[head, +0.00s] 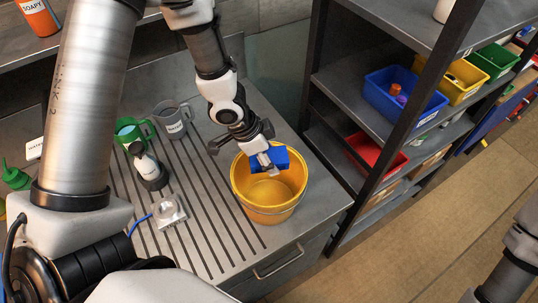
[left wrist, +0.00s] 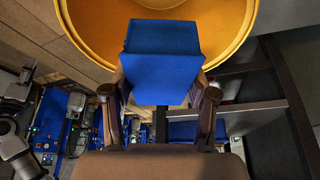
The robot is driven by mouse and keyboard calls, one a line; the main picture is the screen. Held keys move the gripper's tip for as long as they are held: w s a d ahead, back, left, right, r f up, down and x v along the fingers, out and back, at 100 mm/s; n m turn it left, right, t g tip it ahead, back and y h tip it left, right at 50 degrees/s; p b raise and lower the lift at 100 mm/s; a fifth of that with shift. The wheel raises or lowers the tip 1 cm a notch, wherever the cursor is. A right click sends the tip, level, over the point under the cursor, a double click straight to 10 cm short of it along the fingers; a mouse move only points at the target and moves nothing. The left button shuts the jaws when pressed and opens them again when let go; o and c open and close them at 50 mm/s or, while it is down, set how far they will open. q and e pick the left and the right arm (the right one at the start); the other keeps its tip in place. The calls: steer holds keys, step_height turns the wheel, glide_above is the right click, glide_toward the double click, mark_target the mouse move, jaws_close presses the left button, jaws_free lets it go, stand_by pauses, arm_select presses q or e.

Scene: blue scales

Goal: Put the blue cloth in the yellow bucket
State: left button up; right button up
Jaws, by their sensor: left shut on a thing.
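The yellow bucket (head: 268,205) stands on the grey counter near its right front corner, and its rim shows at the top of the left wrist view (left wrist: 245,30). My left gripper (head: 267,161) is above the bucket's opening. It is shut on the blue cloth (head: 281,158), which looks like a folded blue block in the left wrist view (left wrist: 162,55). In the head view the cloth overlaps the far part of the bucket's mouth; its exact height against the rim is hard to tell. The bucket's visible inside looks empty.
A shelf with a blue bin (head: 403,98) stands at the right.

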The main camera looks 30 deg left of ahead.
arm_select(q)
steer(key=shift+s+d+f+b, duration=0.15)
steer(key=shift+f+b, duration=0.15)
steer(key=shift+f, duration=0.2)
steer(key=shift+s+d+f+b, duration=0.15)
steer(key=shift+f+b, duration=0.1)
steer(key=shift+f, duration=0.2)
steer(key=shift+a, duration=0.1)
arm_select(e)
steer(key=shift+s+d+f, duration=0.1)
steer(key=shift+s+f, duration=0.05)
steer(key=shift+f, duration=0.3)
steer(key=shift+s+d+f, duration=0.1)
steer(key=shift+f, duration=0.3)
arm_select(q)
steer(key=shift+w+a, duration=0.1)
steer(key=shift+w, duration=0.05)
arm_select(e)
steer(key=shift+w+a, duration=0.1)
steer(key=shift+w, duration=0.05)
arm_select(q)
steer(key=shift+f, duration=0.1)
steer(key=shift+f+b, duration=0.35)
steer(key=shift+f, duration=0.05)
steer(key=shift+f+b, duration=0.5)
steer(key=shift+f, duration=0.2)
arm_select(e)
steer(key=shift+f, duration=0.95)
